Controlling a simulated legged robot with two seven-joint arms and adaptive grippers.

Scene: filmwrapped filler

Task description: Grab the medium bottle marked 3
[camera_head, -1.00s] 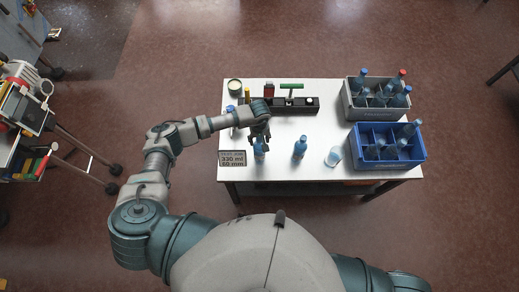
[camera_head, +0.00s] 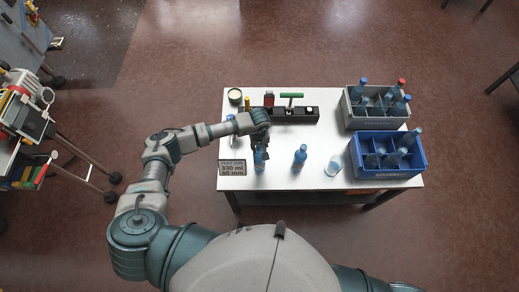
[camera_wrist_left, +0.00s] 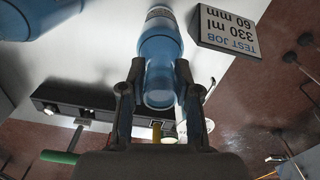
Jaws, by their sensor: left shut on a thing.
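A blue bottle (camera_head: 260,164) stands at the front left of the white table (camera_head: 315,178), beside the sign. My left gripper (camera_wrist_left: 159,75) is shut on this bottle, with one finger on each side in the left wrist view (camera_wrist_left: 160,42). In the head view the gripper (camera_head: 261,148) partly covers its top. Another blue bottle (camera_head: 300,158) stands free to its right. A further bottle (camera_head: 231,121) is partly hidden behind my left forearm. No number 3 can be read on any bottle. My right gripper is out of view.
The sign (camera_head: 232,168) reads 330 ml, 60 mm. A clear vessel (camera_head: 333,166) stands right of the free bottle. A grey crate (camera_head: 379,124) and a blue crate (camera_head: 391,174) hold bottles at right. A black fixture (camera_head: 306,115) with a green handle and a tin (camera_head: 235,95) are behind.

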